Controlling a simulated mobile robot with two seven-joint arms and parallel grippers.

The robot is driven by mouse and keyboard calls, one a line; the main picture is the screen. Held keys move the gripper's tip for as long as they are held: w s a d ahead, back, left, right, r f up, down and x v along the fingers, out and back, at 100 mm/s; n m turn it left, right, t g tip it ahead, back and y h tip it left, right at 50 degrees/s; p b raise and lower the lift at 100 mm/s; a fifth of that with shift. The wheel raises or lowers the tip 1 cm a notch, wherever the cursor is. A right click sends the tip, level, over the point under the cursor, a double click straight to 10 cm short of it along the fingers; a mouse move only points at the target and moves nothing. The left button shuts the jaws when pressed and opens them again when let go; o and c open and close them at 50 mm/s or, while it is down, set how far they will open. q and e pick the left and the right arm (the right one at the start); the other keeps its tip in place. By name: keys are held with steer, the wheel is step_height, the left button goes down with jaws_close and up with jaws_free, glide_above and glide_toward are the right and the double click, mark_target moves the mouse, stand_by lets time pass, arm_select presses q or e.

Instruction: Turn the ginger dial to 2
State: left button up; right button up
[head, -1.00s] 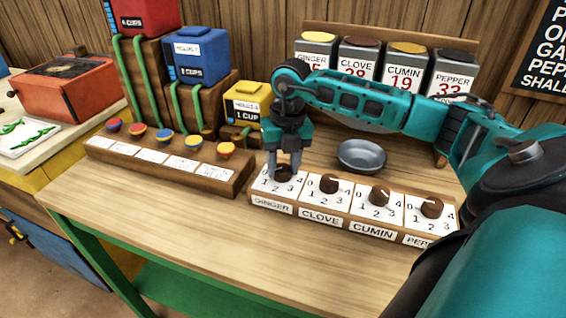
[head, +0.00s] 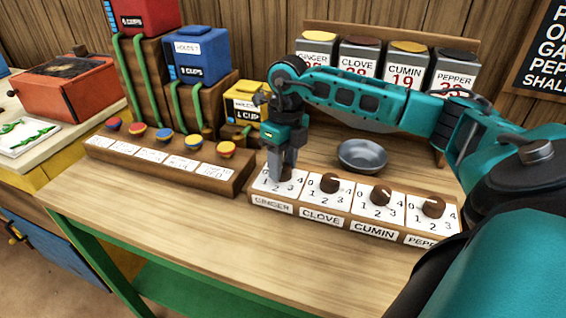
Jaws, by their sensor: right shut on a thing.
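The ginger dial panel (head: 284,187) is the leftmost of the dial panels on the wooden box, with a white face, numbers and a GINGER label (head: 272,206). My right gripper (head: 281,174) points down over this panel and is shut on the ginger dial. The fingers hide nearly all of the brown knob, so its pointer cannot be read. My left gripper is not in view.
The clove (head: 330,184), cumin (head: 381,196) and pepper (head: 433,207) knobs stand in a row to the right. A grey bowl (head: 362,156) sits behind them. Several coloured buttons on a wooden box (head: 170,168) stand left. The front tabletop (head: 190,225) is clear.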

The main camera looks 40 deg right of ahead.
mark_target(285, 164)
steer(key=shift+n, duration=0.6)
steer(key=shift+r, duration=0.1)
steer(key=o, duration=1)
steer(key=shift+o, duration=0.2)
step_height(285, 164, up, 13)
steer(key=shift+w+d+p, duration=0.15)
steer(key=shift+d+p, duration=0.2)
steer(key=shift+d, duration=0.1)
steer(key=shift+f, duration=0.2)
